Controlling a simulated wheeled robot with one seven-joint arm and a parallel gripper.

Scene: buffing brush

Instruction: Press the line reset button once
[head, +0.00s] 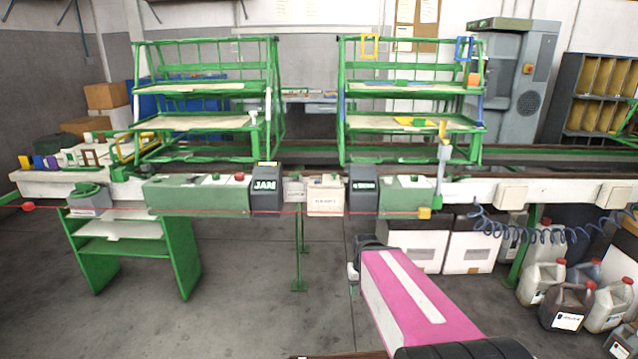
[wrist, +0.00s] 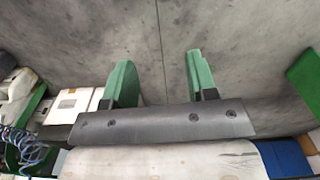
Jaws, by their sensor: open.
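Several small buttons sit on the green machine housing along the conveyor in the head view. A red button (head: 239,177) and a green button (head: 215,178) are on the left part. I cannot tell which is the line reset button; the small labels are unreadable. A dark panel (head: 265,190) reads "JAM". My gripper, with green fingers in the wrist view (wrist: 158,62), is open and empty above bare floor. In the head view my arm reaches forward, in front of and below the housing.
A red cord (head: 330,211) runs along the housing's front. White boxes (head: 468,245) stand beneath the conveyor, right of my arm. Jugs (head: 568,305) and a coiled blue hose (head: 530,230) are at right. A green stand (head: 180,255) is at left. Floor between is clear.

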